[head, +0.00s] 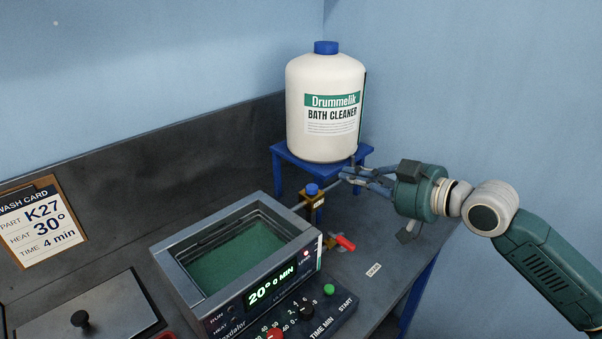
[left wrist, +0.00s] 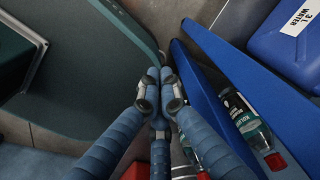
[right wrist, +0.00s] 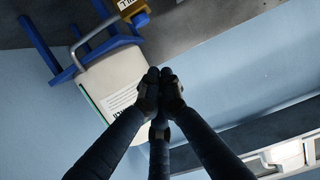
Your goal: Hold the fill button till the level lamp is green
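The fill button is a blue cap (head: 312,190) on a brass block (head: 311,207) behind the bath's right corner; it also shows in the right wrist view (right wrist: 140,20). My right gripper (head: 346,177) is shut and empty, to the right of the button and apart from it; its closed fingers show in the right wrist view (right wrist: 160,77). The bath (head: 185,280) holds green liquid. My left gripper (left wrist: 159,78) is shut and empty, away from the bath.
A white cleaner drum (head: 325,90) stands on a blue stand (head: 290,158) behind the button. A red-handled tap (head: 344,242) is at the bath's right side. A wash card (head: 42,225) leans at left. A blue water container (left wrist: 285,45) and bottles lie near my left gripper.

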